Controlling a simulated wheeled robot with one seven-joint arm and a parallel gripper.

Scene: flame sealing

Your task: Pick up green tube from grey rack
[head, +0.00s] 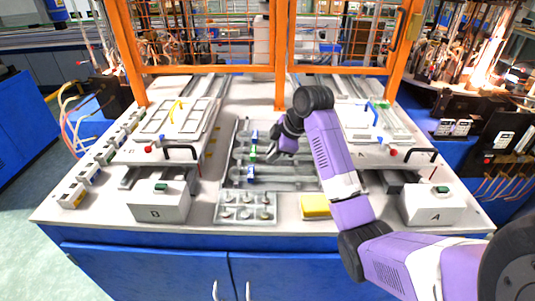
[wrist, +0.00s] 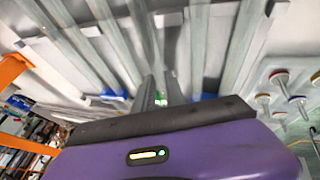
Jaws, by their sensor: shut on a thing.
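The grey rack (head: 228,180) lies flat in the middle of the white worktop, with several tubes lying across it. The green tube (head: 253,148) shows its green end at the rack's left side, between two blue-ended tubes, one behind (head: 254,135) and one in front (head: 250,172). My gripper (head: 270,157) reaches down over the rack from the right. In the wrist view its two fingers are close together around the green tube (wrist: 159,101), shut on it. Most of that tube is hidden by the fingers and my gripper's body. I cannot tell whether it is clear of the rack.
A tray with several round pegs (head: 247,211) and a yellow block (head: 315,206) lie in front of the rack. Control boxes B (head: 160,202) and A (head: 430,205) stand at left and right. An orange frame (head: 281,60) stands behind.

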